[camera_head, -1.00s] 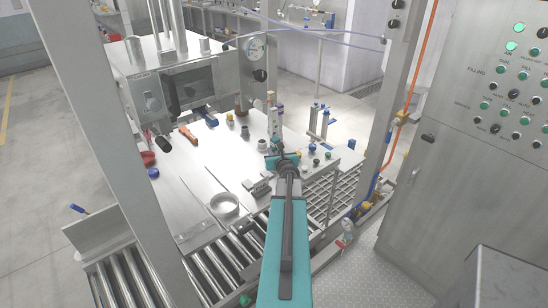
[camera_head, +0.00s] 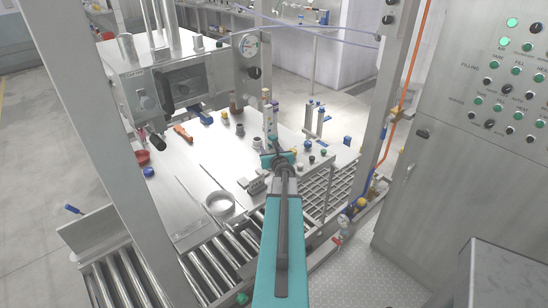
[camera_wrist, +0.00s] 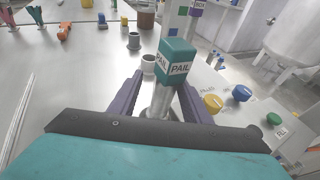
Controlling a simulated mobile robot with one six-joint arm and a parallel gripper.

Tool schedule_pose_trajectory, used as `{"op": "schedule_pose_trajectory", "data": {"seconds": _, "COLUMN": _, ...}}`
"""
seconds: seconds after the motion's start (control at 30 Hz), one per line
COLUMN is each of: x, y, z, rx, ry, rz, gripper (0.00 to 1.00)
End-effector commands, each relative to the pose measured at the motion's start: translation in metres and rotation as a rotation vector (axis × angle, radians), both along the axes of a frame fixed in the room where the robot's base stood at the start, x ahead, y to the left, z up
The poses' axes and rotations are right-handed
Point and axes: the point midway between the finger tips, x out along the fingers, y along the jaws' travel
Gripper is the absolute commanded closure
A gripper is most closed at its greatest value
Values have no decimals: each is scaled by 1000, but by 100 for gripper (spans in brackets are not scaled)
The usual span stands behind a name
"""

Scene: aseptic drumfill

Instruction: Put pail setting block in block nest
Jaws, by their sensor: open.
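The pail setting block is a teal block (camera_wrist: 178,62) with "PAIL" on two faces. In the wrist view it stands just beyond and above the space between my fingers, on or in front of a metal upright; I cannot tell which. My gripper (camera_wrist: 160,90) has its two dark purple fingers spread apart, with a metal cylinder showing between them. I see no finger closed on the block. I cannot identify the block nest for sure.
Behind the block stands a post (camera_wrist: 178,20) with coloured labels. Yellow (camera_wrist: 213,103), blue (camera_wrist: 242,93) and green (camera_wrist: 274,119) knobs are to the right. A metal ring (camera_head: 219,203) and a slotted grey piece (camera_head: 252,184) lie on the table. The left tabletop is fairly clear.

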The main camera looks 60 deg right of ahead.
Motion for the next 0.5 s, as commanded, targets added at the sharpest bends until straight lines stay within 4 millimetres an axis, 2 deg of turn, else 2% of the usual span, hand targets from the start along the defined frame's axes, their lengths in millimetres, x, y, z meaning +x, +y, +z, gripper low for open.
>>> {"op": "schedule_pose_trajectory", "data": {"seconds": 0.5, "x": -30, "y": 30, "z": 13, "rx": -1, "ry": 0, "rz": -2, "gripper": 56}}
